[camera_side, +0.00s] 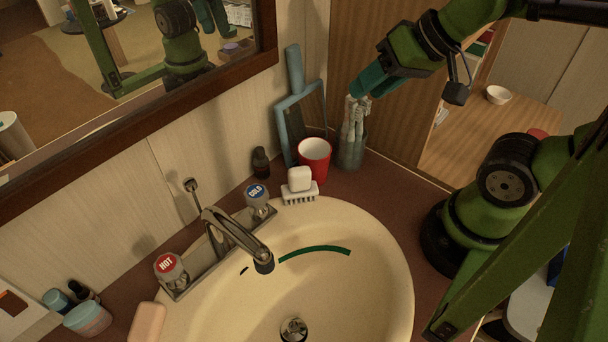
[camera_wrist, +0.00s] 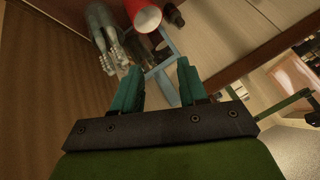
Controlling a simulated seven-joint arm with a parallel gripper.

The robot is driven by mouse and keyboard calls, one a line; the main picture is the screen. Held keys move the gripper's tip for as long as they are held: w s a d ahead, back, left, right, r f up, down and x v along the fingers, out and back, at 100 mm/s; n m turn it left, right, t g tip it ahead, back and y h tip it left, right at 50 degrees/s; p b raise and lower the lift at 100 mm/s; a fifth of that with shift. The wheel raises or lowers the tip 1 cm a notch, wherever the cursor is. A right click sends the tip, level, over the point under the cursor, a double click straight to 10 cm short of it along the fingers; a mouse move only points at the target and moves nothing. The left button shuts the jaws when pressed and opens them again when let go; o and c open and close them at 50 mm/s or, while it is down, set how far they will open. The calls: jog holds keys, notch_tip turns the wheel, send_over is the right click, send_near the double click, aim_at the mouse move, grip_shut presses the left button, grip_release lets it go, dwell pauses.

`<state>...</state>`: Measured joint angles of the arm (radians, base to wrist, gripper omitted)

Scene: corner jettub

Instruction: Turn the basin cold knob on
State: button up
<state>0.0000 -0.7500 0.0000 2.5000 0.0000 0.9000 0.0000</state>
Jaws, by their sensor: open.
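The cold knob (camera_side: 257,198) is clear with a blue "COLD" cap. It stands at the right end of the chrome faucet base, behind the basin. The hot knob (camera_side: 169,267), with a red "HOT" cap, is at the left end. The faucet spout (camera_side: 236,236) reaches over the cream basin (camera_side: 395,270). My gripper (camera_side: 362,88) is at the upper right in the side view, high above the counter near the toothbrush glass and well away from the cold knob. In the wrist view its two teal fingers (camera_wrist: 157,86) are apart with nothing between them. The cold knob is not visible there.
A red cup (camera_side: 314,158), a glass of toothbrushes (camera_side: 351,150), a blue-framed hand mirror (camera_side: 299,105), a small dark bottle (camera_side: 261,161) and a white brush (camera_side: 300,190) stand right of the cold knob. A wall mirror (camera_side: 165,104) hangs behind. Space above the basin is free.

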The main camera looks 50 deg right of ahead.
jog(key=shift+o, duration=2)
jog(key=shift+a+f, duration=0.15)
jog(key=shift+a, duration=0.2)
jog(key=shift+o, duration=1)
jog(key=w+a+f+n+g+y, duration=0.1)
jog(key=w+a+g, duration=0.2)
jog(key=a, duration=0.2)
jog(key=shift+w+a+n, duration=0.15)
jog(key=shift+a+n, duration=0.1)
jog(key=shift+n, duration=0.15)
jog(key=m+g+h, duration=0.3)
jog(key=m+g, duration=0.1)
jog(key=m, duration=0.5)
send_over(256, 191)
notch_tip(256, 191, down, 17)
jog(key=shift+r, duration=0.1)
jog(key=shift+c, duration=0.2)
